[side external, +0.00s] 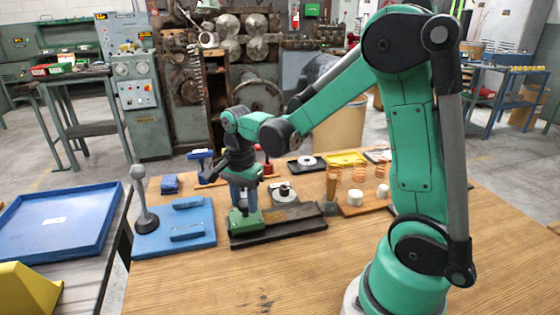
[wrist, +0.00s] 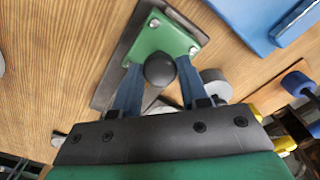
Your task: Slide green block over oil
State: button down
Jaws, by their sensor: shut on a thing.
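The green block (side external: 243,222) with a round black knob on top sits at the left part of a long dark board (side external: 290,224). In the wrist view the green block (wrist: 162,38) shows pale bolt heads near its corners, and the black knob lies between my fingers. The dark board (wrist: 122,58) is partly hidden under the block. I cannot make out any oil on the board.
A blue plate (side external: 176,236) with blue blocks and a grey knobbed post (side external: 145,205) stand just left. A round grey part (side external: 284,195) is behind the board. A wooden board with white pieces (side external: 361,207) is to the right.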

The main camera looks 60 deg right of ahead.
aim_at(242, 203)
jog(key=shift+w+a, duration=0.2)
jog(key=shift+c, duration=2.3)
grip_release()
jog(key=shift+r, duration=2.8)
jog(key=s+a+r+n+t, duration=0.2)
jog(key=s+a+n+t, duration=0.3)
jog(key=n, duration=1.3)
jog(key=shift+a+t, duration=0.8)
jog(key=shift+t, duration=0.3)
